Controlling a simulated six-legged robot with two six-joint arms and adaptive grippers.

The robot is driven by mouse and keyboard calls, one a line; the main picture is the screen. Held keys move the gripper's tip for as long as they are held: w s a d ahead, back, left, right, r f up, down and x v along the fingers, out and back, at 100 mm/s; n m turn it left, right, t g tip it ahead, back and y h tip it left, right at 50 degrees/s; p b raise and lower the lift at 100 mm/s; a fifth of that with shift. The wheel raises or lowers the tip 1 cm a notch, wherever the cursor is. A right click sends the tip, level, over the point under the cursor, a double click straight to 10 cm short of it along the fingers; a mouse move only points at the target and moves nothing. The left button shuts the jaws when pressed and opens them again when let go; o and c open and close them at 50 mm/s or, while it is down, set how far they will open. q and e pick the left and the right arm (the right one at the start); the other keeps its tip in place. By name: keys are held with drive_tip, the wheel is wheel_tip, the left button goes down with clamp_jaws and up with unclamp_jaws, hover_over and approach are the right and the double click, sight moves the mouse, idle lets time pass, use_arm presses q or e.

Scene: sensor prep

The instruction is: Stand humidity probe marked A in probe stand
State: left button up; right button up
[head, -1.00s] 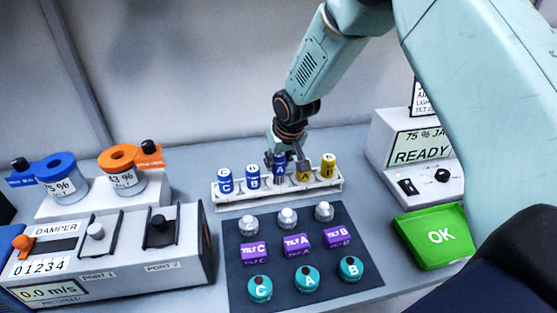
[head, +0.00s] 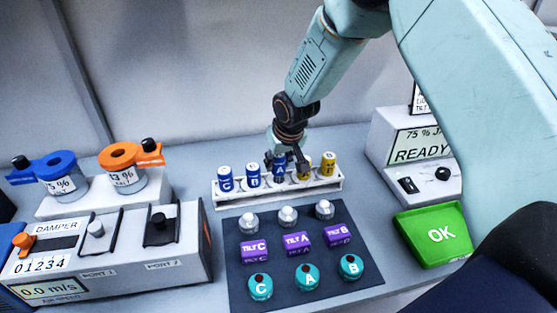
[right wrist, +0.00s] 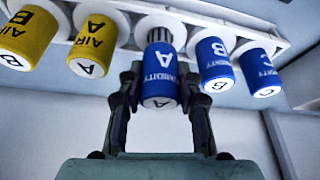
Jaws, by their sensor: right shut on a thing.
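The blue humidity probe marked A (head: 279,172) is upright at the middle place of the white probe stand (head: 333,186). My right gripper (head: 287,163) is shut on it from behind. In the right wrist view, the fingers (right wrist: 160,110) straddle its blue body (right wrist: 160,82). Its grey ribbed part shows between the blue body and the stand's ring, so it is not seated as deep as its neighbours. Blue humidity probes B (head: 252,176) and C (head: 225,179) stand to its left. My left gripper is not in view.
Yellow air probes A (head: 304,169) and B (head: 328,164) stand close on the right in the same stand. A dark mat (head: 270,218) with knobs, purple tilt blocks and teal pieces lies in front. A green OK tray (head: 436,238) is at right, a damper box (head: 190,252) at left.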

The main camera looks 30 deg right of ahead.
drive_tip(key=shift+f, duration=1.35)
idle(2.0)
drive_tip(key=o, duration=1.3)
drive_tip(key=shift+o, duration=0.2)
drive_tip(key=shift+o, duration=0.8)
drive_tip(key=shift+r, duration=0.1)
drive_tip(key=shift+r+p, duration=3.15)
drive_tip(key=shift+r, duration=0.85)
drive_tip(key=shift+f, duration=0.15)
